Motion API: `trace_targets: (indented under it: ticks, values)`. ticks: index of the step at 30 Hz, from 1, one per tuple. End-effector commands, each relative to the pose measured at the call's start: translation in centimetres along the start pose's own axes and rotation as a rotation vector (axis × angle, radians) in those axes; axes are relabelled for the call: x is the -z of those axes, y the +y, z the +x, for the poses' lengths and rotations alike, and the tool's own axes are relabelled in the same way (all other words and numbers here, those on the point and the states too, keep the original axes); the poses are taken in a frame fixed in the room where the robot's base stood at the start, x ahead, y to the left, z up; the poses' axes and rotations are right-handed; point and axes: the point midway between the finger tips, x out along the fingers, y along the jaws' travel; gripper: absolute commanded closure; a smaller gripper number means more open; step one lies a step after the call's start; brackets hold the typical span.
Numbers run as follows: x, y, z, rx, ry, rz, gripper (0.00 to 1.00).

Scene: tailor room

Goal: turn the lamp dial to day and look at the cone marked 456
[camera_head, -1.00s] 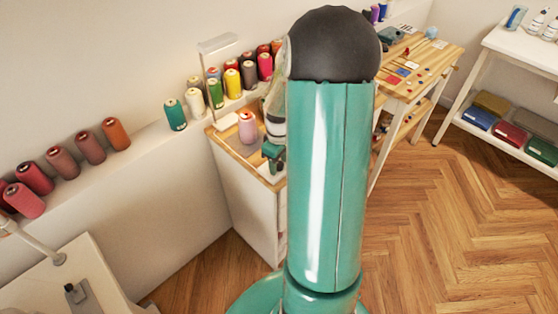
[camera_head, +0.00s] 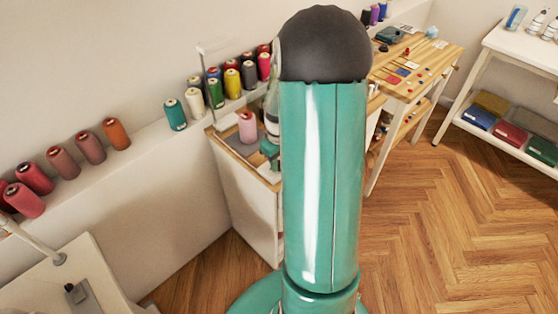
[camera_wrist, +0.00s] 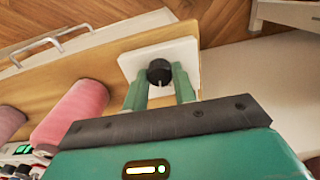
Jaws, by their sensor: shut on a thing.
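A round black dial (camera_wrist: 159,72) sits on a white plate (camera_wrist: 130,63) in the wrist view. My gripper (camera_wrist: 160,88) has its two green fingers at either side of the dial and is shut on it. The marks on the dial cannot be read. A pink cone (camera_head: 247,127) stands upright on the small cabinet beneath the lamp (camera_head: 215,46). A pink cone also shows in the wrist view (camera_wrist: 72,118), left of my gripper. No number can be read on any cone. My arm hides part of the cabinet in the head view.
Several coloured cones (camera_head: 232,84) stand behind the cabinet (camera_head: 245,190), and more line the wall ledge (camera_head: 150,140) at left. A wooden table (camera_head: 425,75) and a white shelf (camera_head: 510,120) stand at right. The wooden floor (camera_head: 430,220) is clear at right.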

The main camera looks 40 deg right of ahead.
Motion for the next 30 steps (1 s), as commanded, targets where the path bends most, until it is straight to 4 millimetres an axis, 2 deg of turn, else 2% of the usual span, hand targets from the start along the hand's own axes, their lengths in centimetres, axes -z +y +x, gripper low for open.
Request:
trace_targets:
  ticks: [18,30]
  values:
    - [0.07,0.02,-0.1,-0.001,0.002,0.542,0.96]
    - [0.05,0.07,-0.11,-0.001,0.002,0.719,0.96]
